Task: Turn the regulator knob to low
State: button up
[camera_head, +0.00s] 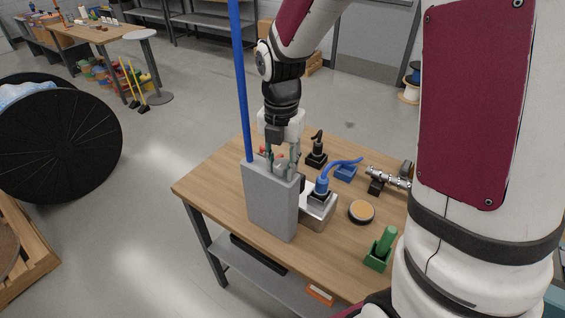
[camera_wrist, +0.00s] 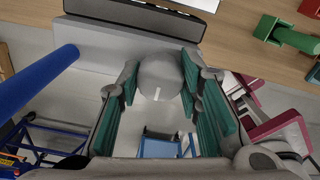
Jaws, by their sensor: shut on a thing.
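The regulator is a grey upright box (camera_head: 268,200) at the table's near left edge, and part of its face shows in the wrist view (camera_wrist: 95,42). Its round grey knob (camera_wrist: 160,72) has a short white mark pointing to the bottom of the wrist picture. My gripper (camera_head: 281,168) reaches down from above to the top of the box. In the wrist view its teal-padded fingers (camera_wrist: 155,92) stand on both sides of the knob, shut on it. Small red spots show by the fingers in the head view. I see no readable low marking.
A blue pole (camera_head: 241,80) rises close to the left of my gripper. On the wooden table (camera_head: 219,175) stand a metal block (camera_head: 318,212) with a blue hose, a black fitting (camera_head: 316,152), a round tin (camera_head: 361,211) and a green-handled tool (camera_head: 382,248). A black drum (camera_head: 58,145) stands left.

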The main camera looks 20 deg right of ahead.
aim_at(281, 163)
dwell(0.3)
jog(key=o, duration=1.1)
notch_tip(281, 163, up, 12)
jog(key=s+m+t+b, duration=0.2)
jog(key=s+m, duration=0.1)
jog(key=m, duration=0.6)
jog(key=s+m+t+b, duration=0.1)
jog(key=s+m+b, duration=0.1)
jog(key=m, duration=0.7)
jog(key=s+m+t+b, duration=0.2)
jog(key=s+m, duration=0.2)
jog(key=m, duration=0.5)
jog(key=shift+s+f+t+b, duration=0.25)
jog(key=shift+s+t+b, duration=0.05)
jog(key=shift+s+b, duration=0.05)
